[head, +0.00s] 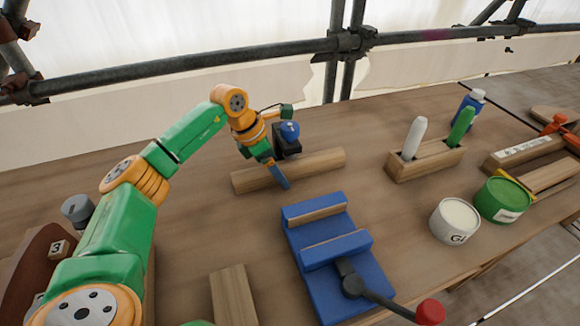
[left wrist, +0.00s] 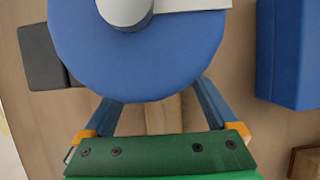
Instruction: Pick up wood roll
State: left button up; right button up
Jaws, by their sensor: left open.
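The wood roll (head: 320,164) appears to be the long pale wooden piece lying on the bench behind the blue vise. My left gripper (head: 277,173) is pointed down at its middle, with a blue finger in front of its near side. In the left wrist view the two blue fingers stand apart, and a strip of wood (left wrist: 160,116) shows between them. A large blue round thing (left wrist: 125,65) hides the fingertips there, so I cannot tell whether they touch the wood. My right gripper is not in view.
The blue vise (head: 318,272) with a red-knobbed handle stands in front. A wooden holder (head: 427,164) with two markers, a white tin (head: 455,222) and a green tin (head: 503,201) stand right. A board (head: 233,296) lies at the front. A blue round thing with a dark block (head: 289,131) is right behind the gripper.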

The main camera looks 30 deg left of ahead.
pick_arm(q)
jog(key=shift+s, duration=0.1)
jog(key=c, duration=1.5)
grip_shut()
jog(key=shift+r, duration=0.2)
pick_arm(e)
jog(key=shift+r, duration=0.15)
